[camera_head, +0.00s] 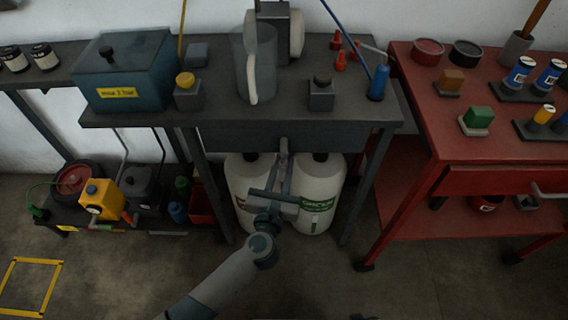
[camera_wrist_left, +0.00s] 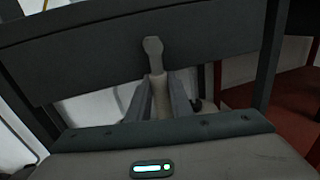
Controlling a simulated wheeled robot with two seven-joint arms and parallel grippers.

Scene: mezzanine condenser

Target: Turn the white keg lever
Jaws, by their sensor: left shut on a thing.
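Two white kegs stand under the dark workbench (camera_head: 225,110): the left keg (camera_head: 240,185) and the right keg (camera_head: 326,180), which has a green label. My left gripper (camera_head: 284,160) reaches up in front of them, just under the bench's front edge. In the left wrist view its two fingers (camera_wrist_left: 163,95) are shut on the pale shaft of a lever (camera_wrist_left: 159,92). The lever's grey upper end (camera_wrist_left: 153,46) sticks up above the fingers, before the dark bench front. My wrist and fingers hide the lever's base and part of both kegs. My right gripper is not in view.
A clear pitcher (camera_head: 258,60) and a blue box (camera_head: 130,75) stand on the bench. A red cart (camera_head: 480,150) is close on the right. A low shelf with a yellow can (camera_head: 103,200) is on the left. The floor in front is open.

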